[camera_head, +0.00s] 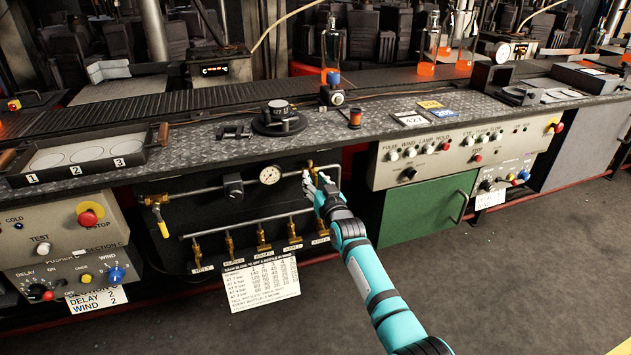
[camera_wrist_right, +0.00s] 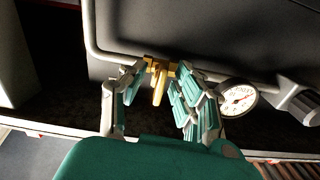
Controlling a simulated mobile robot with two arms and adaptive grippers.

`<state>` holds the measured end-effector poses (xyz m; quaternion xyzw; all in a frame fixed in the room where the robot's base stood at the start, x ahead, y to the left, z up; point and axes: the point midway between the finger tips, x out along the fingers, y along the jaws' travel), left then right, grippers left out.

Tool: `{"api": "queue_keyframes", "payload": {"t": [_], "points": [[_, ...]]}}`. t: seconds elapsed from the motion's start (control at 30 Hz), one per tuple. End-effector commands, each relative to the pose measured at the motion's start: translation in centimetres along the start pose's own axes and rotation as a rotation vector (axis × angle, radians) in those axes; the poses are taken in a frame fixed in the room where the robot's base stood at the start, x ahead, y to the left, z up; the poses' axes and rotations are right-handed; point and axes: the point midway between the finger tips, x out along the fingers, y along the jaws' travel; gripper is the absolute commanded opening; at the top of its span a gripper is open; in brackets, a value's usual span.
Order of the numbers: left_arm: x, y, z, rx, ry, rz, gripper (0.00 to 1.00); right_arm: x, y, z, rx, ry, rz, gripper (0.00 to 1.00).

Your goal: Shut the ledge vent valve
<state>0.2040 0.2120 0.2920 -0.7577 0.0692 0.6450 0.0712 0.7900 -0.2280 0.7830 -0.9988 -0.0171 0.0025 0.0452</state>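A small brass valve (camera_wrist_right: 158,70) with a flat brass lever is on a pipe in the right wrist view. In the head view it sits near the right end of the upper pipe, mostly hidden behind my right gripper (camera_head: 311,180). In the wrist view my right gripper (camera_wrist_right: 156,84) has its fingers spread on both sides of the lever. The fingers look open, with a gap on each side; I cannot tell whether a fingertip touches the valve body. No label for this valve is readable. My left gripper is not in view.
A round gauge (camera_head: 270,175) and a black regulator (camera_head: 233,186) sit left of the gripper on the pipe. Several brass valves line the lower pipe (camera_head: 250,222), above a white instruction card (camera_head: 262,287). A green cabinet door (camera_head: 425,220) stands to the right. The grey floor is clear.

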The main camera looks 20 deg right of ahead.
Motion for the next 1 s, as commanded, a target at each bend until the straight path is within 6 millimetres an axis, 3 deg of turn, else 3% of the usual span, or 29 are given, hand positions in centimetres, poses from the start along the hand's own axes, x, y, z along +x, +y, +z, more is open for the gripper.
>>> {"api": "queue_keyframes", "payload": {"t": [0.37, 0.8, 1.0], "points": [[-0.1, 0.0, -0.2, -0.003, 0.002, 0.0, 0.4, -1.2, 0.0, 0.0, -0.001, 0.002, 0.0, 0.31], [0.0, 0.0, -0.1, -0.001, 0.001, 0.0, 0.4, -9.0, 0.0, 0.1, -0.001, 0.001, 0.001, 0.31], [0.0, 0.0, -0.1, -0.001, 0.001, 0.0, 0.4, -11.4, 0.0, 0.0, -0.001, 0.0, 0.001, 0.31]]}}
